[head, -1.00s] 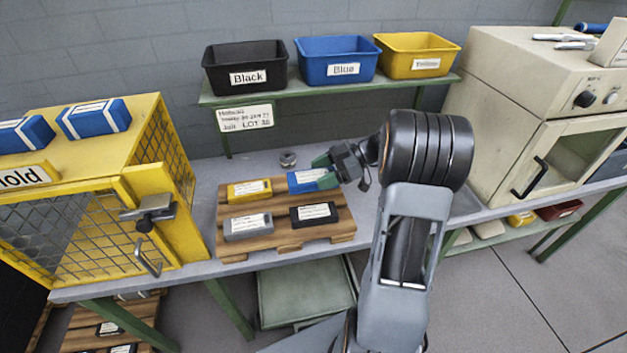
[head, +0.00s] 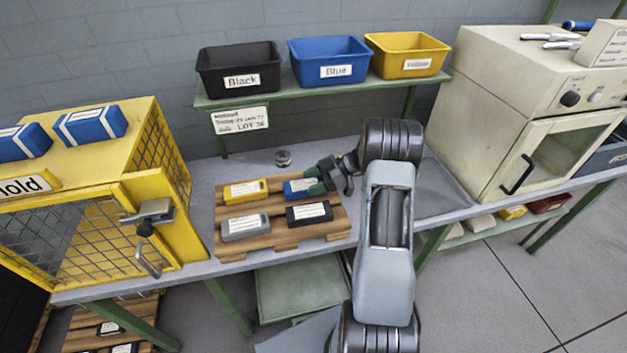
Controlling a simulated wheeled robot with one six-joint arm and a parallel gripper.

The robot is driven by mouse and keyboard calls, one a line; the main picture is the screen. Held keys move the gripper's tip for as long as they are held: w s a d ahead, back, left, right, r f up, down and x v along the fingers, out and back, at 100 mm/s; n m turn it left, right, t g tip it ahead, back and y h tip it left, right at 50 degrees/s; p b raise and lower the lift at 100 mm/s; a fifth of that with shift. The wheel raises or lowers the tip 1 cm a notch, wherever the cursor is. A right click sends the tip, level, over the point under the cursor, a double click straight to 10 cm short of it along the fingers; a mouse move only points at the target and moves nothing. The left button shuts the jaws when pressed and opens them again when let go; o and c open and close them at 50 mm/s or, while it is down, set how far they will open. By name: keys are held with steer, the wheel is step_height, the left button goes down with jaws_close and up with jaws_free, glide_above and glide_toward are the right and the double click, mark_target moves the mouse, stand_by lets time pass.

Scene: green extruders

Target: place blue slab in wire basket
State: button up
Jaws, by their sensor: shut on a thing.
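The blue slab (head: 296,188), with a white label, is at the back right of a wooden pallet (head: 282,243) on the bench. My gripper (head: 314,180), with green fingers, reaches in from the right and is shut on the slab's right end. The fingers hide that end. I cannot tell whether the slab touches the pallet. No separate wire basket is plain to see. A yellow wire-mesh cage (head: 158,118) with a sign ending in "old" stands at the left.
Yellow (head: 245,190), grey (head: 244,227) and black (head: 309,213) slabs share the pallet. Black (head: 240,82), blue (head: 331,73) and yellow (head: 408,69) bins stand on the shelf above. A beige oven (head: 500,110) is at the right. A small round metal object (head: 283,158) lies behind the pallet.

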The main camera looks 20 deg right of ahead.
steer(key=shift+f+b, duration=0.2)
steer(key=shift+b, duration=0.2)
steer(key=o, duration=1.1)
steer(key=shift+r, duration=0.15)
